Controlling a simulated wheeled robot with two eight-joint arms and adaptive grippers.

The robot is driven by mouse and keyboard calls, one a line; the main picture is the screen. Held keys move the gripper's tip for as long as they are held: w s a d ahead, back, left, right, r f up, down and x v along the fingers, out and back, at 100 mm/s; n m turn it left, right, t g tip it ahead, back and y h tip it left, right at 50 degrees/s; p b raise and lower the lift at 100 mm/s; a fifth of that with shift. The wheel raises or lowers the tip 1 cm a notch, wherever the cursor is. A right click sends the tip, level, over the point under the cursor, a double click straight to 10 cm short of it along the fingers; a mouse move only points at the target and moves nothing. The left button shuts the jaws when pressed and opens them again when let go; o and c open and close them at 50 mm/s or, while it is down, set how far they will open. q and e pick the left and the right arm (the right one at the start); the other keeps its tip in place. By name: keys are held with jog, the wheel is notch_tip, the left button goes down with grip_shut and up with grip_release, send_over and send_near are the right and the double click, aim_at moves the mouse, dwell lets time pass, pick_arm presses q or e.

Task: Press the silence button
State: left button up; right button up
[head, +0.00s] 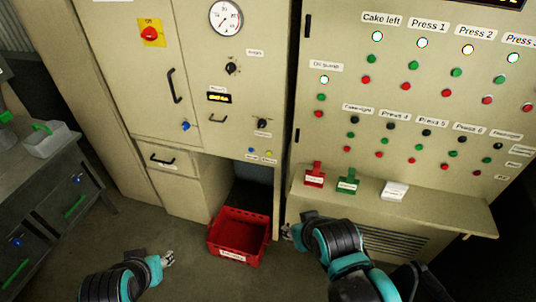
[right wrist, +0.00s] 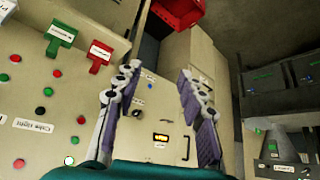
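No label that I can read says silence, so I cannot tell which control is the silence button. A blue button (head: 250,150) and a yellow button (head: 269,153) sit low on the left cabinet, with labels too small to read. The right panel carries rows of green, red and black buttons, with a lit row (head: 422,43) on top. My right gripper (head: 288,231) is low in front of the cabinets; in the right wrist view (right wrist: 157,100) its fingers are apart with nothing between them. My left gripper (head: 169,258) is low over the floor, its opening unclear.
A red crate (head: 237,257) stands on the floor between my arms. A ledge under the right panel holds a red tag block (head: 314,176), a green one (head: 347,182) and a white one (head: 394,191). A dark drawer bench (head: 40,190) stands at the left.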

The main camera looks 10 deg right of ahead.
jog(key=shift+c, duration=0.3)
grip_shut()
dwell(1.1)
